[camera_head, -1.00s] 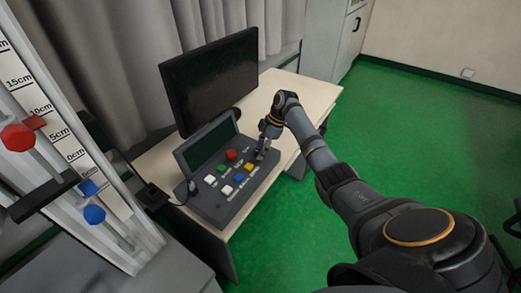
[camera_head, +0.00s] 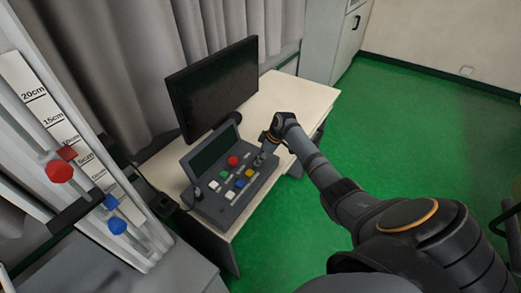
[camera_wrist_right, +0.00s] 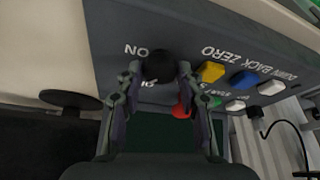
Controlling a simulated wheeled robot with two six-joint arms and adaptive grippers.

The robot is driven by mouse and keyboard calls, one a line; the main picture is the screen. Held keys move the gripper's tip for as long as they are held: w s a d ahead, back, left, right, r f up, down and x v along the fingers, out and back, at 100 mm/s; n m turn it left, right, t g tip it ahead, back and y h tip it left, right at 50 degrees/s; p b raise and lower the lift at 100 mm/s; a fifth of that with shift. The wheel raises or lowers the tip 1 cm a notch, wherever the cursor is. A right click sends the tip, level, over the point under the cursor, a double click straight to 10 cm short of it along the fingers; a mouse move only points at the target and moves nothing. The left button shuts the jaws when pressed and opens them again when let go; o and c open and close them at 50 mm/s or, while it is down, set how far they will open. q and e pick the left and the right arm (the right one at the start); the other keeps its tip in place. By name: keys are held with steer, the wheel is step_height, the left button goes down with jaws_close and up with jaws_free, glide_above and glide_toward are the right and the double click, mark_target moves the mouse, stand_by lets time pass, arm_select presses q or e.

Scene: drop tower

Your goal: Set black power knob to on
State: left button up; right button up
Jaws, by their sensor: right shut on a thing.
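The black power knob (camera_wrist_right: 158,66) sits on the grey control panel (camera_wrist_right: 110,25), with upside-down white "ON" lettering beside it in the right wrist view. A second label below the knob is partly hidden. My right gripper (camera_wrist_right: 159,72) has a finger on each side of the knob and is shut on it. In the head view, the right gripper (camera_head: 261,157) is at the panel's right part, hiding the knob there. My left gripper is not in view.
Red (camera_head: 233,161), green (camera_head: 224,174), yellow (camera_head: 250,173), blue (camera_head: 240,183) and white buttons sit close to the gripper on the panel. A monitor (camera_head: 215,85) stands behind on the desk (camera_head: 290,100). A ruled tower (camera_head: 45,110) stands at left.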

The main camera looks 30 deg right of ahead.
steer(key=m+p, duration=0.2)
steer(key=m+h+p, duration=0.1)
steer(key=m+p, duration=0.1)
steer(key=m+t+h+p, duration=0.1)
steer(key=m+p, duration=0.1)
steer(key=p, duration=0.1)
steer(key=shift+a+r, duration=0.25)
steer(key=shift+r, duration=0.05)
steer(key=m+h+p, duration=0.1)
steer(key=m+p, duration=0.1)
steer(key=m, duration=0.1)
steer(key=shift+f, duration=0.1)
steer(key=shift+a+f+m+h+p, duration=0.15)
steer(key=shift+m+h+p, duration=0.6)
steer(key=shift+m, duration=0.85)
steer(key=o, duration=1.1)
steer(key=shift+f, duration=0.1)
